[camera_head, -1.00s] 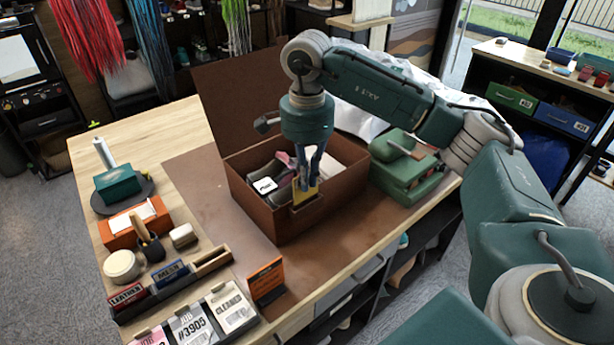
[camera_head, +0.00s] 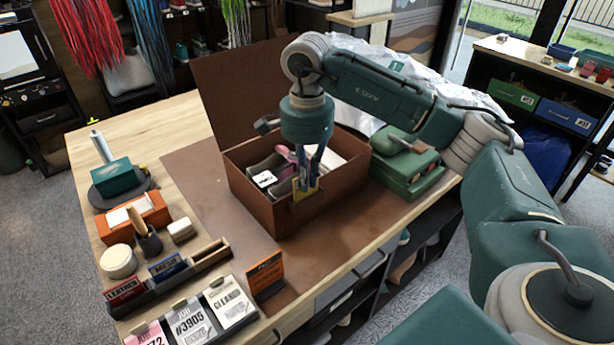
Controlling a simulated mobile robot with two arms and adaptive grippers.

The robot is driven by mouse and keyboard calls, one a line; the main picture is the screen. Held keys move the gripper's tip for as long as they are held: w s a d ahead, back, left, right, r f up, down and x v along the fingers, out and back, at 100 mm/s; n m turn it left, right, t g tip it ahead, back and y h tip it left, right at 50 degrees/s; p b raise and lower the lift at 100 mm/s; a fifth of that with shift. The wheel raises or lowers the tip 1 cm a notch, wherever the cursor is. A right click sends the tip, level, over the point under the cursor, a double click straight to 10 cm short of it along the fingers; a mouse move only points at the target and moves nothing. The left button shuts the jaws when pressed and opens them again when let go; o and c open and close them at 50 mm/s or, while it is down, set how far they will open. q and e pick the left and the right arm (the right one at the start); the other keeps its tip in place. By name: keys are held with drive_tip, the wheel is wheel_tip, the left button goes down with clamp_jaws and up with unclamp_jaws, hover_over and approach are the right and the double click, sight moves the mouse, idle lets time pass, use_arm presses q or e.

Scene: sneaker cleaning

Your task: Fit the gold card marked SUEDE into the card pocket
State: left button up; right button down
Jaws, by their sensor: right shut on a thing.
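My right gripper (camera_head: 308,178) points down at the front corner wall of an open brown box (camera_head: 345,186). Its fingers are shut on a small gold card (camera_head: 299,194), held upright against the outside of that wall near the rim. The fingers cover much of the card, and the SUEDE marking cannot be read. The card pocket appears to be on this wall, just where the card is; it is small and mostly hidden, so I cannot tell how deep the card sits in it. My left gripper is not in view.
The box holds sneakers and a white tag (camera_head: 264,178); its lid stands open behind. A green case (camera_head: 408,172) is close on the right. A card rack with LEATHER (camera_head: 124,291) and MESH (camera_head: 168,267) cards is at the left. The brown mat (camera_head: 205,195) is clear left of the box.

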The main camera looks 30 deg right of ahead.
drive_tip(key=shift+f+b, duration=0.55)
drive_tip(key=shift+f, duration=0.25)
drive_tip(key=c, duration=1.8)
unclamp_jaws()
drive_tip(key=shift+o, duration=0.2)
drive_tip(key=shift+r, duration=0.1)
wheel_tip(320, 180, up, 12)
